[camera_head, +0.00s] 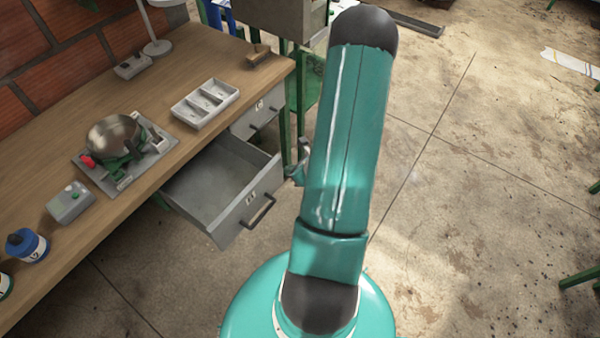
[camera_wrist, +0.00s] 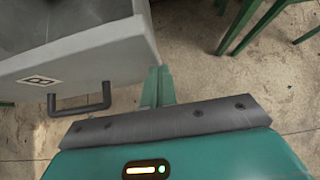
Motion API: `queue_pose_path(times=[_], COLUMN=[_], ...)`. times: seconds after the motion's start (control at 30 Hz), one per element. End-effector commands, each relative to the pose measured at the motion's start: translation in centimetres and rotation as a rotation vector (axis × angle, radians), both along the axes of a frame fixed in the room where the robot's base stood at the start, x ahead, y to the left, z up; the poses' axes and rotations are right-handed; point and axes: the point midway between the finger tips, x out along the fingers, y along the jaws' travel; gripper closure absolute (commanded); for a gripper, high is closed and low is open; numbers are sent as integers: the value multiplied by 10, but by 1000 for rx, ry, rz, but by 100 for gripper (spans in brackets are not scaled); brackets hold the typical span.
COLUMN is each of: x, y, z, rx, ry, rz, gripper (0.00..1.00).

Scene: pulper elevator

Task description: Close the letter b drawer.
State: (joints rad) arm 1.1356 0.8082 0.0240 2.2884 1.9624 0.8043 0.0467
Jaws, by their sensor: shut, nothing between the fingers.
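The letter b drawer (camera_head: 215,222) is grey, pulled out from under the wooden bench, and looks empty in the head view. Its front carries a white label and a dark bar handle (camera_head: 258,212). In the wrist view the drawer front (camera_wrist: 110,58) fills the upper left, with the letter B on its label (camera_wrist: 38,81) and the handle (camera_wrist: 80,105) below. My gripper (camera_wrist: 158,72) is shut and empty beside the drawer front's right end; I cannot tell whether they touch. In the head view my gripper (camera_head: 297,174) is partly hidden behind my arm.
A closed drawer (camera_head: 256,115) sits beyond the open one. The bench (camera_head: 150,100) holds a scale with a metal bowl (camera_head: 112,134), a white sectioned tray (camera_head: 205,102) and a small grey box (camera_head: 71,202). A green bench leg stands near my gripper. The floor at right is mostly clear.

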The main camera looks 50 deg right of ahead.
Motion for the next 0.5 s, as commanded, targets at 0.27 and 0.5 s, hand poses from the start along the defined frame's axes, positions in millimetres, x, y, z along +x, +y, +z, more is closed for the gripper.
queue_pose_path(times=[0.27,0.5], x=[3,9], y=[1,2], z=[0,0], rx=[0,0], ry=[0,0], rz=[0,3], gripper=[100,100])
